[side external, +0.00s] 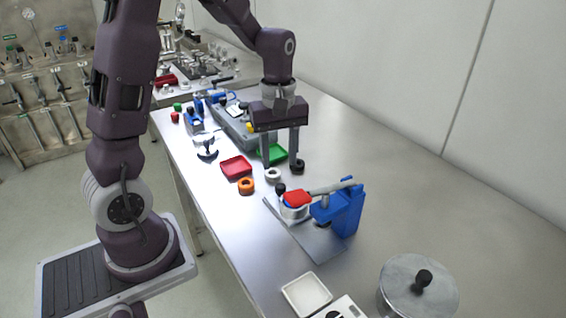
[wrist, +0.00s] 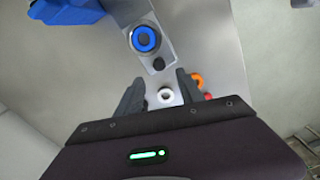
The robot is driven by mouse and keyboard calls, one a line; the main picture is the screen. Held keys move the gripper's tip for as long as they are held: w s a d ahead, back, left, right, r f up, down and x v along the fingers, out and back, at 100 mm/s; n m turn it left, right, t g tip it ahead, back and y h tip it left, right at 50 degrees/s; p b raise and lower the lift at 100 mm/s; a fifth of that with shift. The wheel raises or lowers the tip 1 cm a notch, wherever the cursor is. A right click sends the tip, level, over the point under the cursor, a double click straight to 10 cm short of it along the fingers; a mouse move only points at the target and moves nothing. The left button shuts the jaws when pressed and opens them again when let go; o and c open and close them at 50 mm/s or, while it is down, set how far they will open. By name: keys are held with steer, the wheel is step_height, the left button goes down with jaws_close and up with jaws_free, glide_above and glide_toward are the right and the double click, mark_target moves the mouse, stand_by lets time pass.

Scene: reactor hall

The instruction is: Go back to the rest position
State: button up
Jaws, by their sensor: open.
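My gripper (side external: 281,164) is open above the steel bench, fingers pointing down, with nothing between them. A white ring (side external: 273,174) and a black ring (side external: 297,167) lie close to the fingertips. The exact gap to the bench is hard to judge. In the wrist view the gripper (wrist: 159,84) frames the white ring (wrist: 166,95), which lies beyond the fingertips. An orange ring (side external: 246,186) lies to the left of the white ring in the side view.
A lidded metal pot (side external: 405,292) and white dish (side external: 306,294) stand nearest the camera. The bench's right side is clear.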

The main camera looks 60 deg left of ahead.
steer(key=s+d+r+m+t, duration=0.2)
steer(key=s+d+r+m, duration=0.3)
steer(key=s+r+m, duration=0.1)
steer(key=s+d+r+m+t, duration=0.3)
steer(key=s+d+r+m, duration=0.2)
steer(key=s+m, duration=0.3)
steer(key=s+r, duration=0.1)
steer(key=s, duration=0.2)
steer(key=shift+s+d+r+m+t, duration=0.15)
steer(key=shift+d+m+t, duration=0.15)
steer(key=shift+m, duration=0.1)
stand_by(0.5)
